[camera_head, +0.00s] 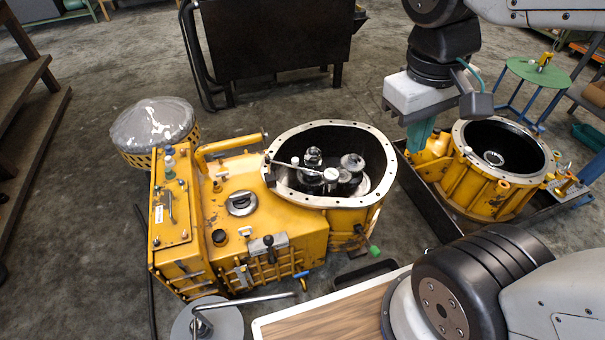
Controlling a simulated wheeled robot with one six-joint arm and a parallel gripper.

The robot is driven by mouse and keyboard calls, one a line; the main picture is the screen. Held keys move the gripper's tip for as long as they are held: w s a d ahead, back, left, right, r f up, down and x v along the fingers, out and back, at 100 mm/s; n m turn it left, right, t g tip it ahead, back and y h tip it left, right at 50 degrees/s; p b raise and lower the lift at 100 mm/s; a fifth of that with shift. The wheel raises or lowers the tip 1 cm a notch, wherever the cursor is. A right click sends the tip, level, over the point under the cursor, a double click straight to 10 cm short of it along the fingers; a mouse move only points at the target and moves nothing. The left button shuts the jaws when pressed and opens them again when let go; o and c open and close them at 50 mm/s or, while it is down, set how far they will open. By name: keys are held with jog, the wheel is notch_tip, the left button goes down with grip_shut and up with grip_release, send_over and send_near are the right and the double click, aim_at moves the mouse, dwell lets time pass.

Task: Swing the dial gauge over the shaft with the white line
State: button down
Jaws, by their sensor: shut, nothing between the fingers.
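The yellow transmission housing (268,235) stands on the floor in the middle, its large oval opening facing up. A thin arm reaches from the left of the opening's rim to a small round pale head, which looks like the dial gauge (330,175). Metal shaft ends stand inside the opening: one at the back left (312,157) and one to the right (352,162). The gauge head is in front of and between them in the picture. I cannot make out a white line on any shaft. My gripper (419,138) is shut and empty, to the right of the opening, apart from the gauge.
A second yellow housing (478,190) sits in a dark tray (440,222) at the right, beside and below my gripper. A dark cabinet (275,40) stands behind. A wooden-topped surface (335,318) and a grey disc with a bent rod (212,325) are in front.

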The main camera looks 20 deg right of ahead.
jog(key=w+a+f+n+h, duration=0.1)
jog(key=w+f+n+h, duration=0.6)
jog(key=w, duration=0.4)
jog(key=w+f+n+h, duration=0.5)
jog(key=w+f+h, duration=0.1)
jog(key=w+f, duration=0.45)
jog(key=w+a+f+n+t+y, duration=0.1)
jog(key=a+f+n+t, duration=0.35)
jog(key=f, duration=0.55)
jog(key=w+a+f+n+t+y, duration=0.1)
jog(key=a+f+n+t+y, duration=0.1)
jog(key=a+f+n+t, duration=0.5)
jog(key=w+a+f+n+t+y, duration=0.15)
jog(key=f+n, duration=0.25)
jog(key=f, duration=0.8)
jog(key=r+x, duration=0.2)
jog(key=x, duration=1.1)
jog(key=shift+w+d+f, duration=0.2)
jog(key=shift+d+f, duration=0.15)
jog(key=shift+f, duration=0.05)
jog(key=shift+w, duration=0.1)
